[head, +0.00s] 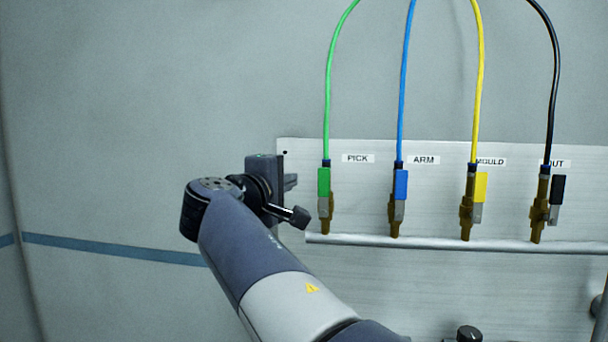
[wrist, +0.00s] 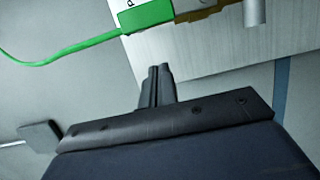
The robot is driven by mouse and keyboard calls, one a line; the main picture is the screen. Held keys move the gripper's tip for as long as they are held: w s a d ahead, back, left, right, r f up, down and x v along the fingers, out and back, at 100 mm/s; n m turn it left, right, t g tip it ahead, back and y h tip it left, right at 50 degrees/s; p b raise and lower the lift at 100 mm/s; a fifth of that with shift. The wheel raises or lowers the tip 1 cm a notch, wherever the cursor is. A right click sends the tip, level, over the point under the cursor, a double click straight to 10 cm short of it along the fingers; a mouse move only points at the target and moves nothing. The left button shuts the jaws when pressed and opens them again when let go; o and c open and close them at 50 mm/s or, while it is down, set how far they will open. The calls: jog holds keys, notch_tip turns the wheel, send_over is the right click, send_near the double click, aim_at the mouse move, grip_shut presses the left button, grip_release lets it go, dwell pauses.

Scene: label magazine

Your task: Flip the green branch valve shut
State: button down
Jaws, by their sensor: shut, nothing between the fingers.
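The green branch valve has a green-sleeved lever (head: 324,182) above a brass body (head: 325,212), under the PICK label. The lever points straight up, in line with the green hose (head: 328,90). My gripper (head: 292,182) is just left of the lever at about its height, with a small gap seen between them. In the wrist view the shut, empty fingers (wrist: 157,75) point towards the panel, and the green lever (wrist: 150,15) lies beyond their tips. Whether they touch anything cannot be told.
Valves with blue (head: 400,184), yellow (head: 481,187) and black (head: 558,189) levers stand to the right on the same panel (head: 430,285). A metal rail (head: 430,241) runs below them.

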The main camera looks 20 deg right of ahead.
aim_at(322, 178)
jog(key=s+d, duration=0.2)
jog(key=shift+s+d, duration=0.15)
jog(key=shift+d, duration=0.15)
jog(key=shift+s+d+r+m, duration=0.2)
jog(key=shift+d+r+m, duration=0.1)
jog(key=shift+m, duration=0.4)
jog(key=shift+s+d+m+y+b, duration=0.45)
jog(key=shift+d+m+b, duration=0.2)
jog(key=shift+m+b, duration=0.35)
jog(key=s+d+f+m+y+b, duration=0.3)
jog(key=d+m+b, duration=0.3)
jog(key=m, duration=0.5)
jog(key=shift+s+f+y, duration=0.35)
jog(key=shift+s, duration=0.1)
jog(key=shift+f, duration=0.1)
